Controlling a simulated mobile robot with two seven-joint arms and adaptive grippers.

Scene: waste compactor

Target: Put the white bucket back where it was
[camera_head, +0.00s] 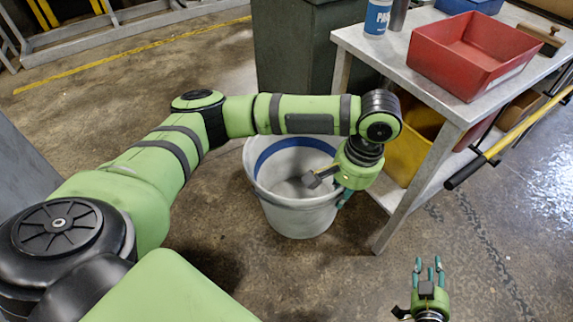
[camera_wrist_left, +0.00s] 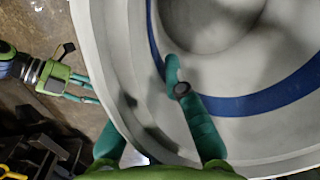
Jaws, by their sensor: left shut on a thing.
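The white bucket (camera_head: 297,217) is upright, with a blue band around its inside, at the middle of the head view. I cannot tell whether its base touches the floor. My left gripper (camera_head: 343,192) is shut on the bucket's right rim. In the left wrist view, one finger of the left gripper (camera_wrist_left: 150,110) lies inside the white bucket (camera_wrist_left: 120,60) and the other is outside, partly hidden by the wall. My right gripper (camera_head: 429,268) is open and empty, low at the right, apart from the bucket; it also shows in the left wrist view (camera_wrist_left: 85,90).
A metal table (camera_head: 358,42) with a red bin (camera_head: 470,55) stands at the right. A yellow bin (camera_head: 408,150) sits on its lower shelf, close to my left wrist. A dark green bin (camera_head: 300,50) stands behind the bucket. Floor at the front is clear.

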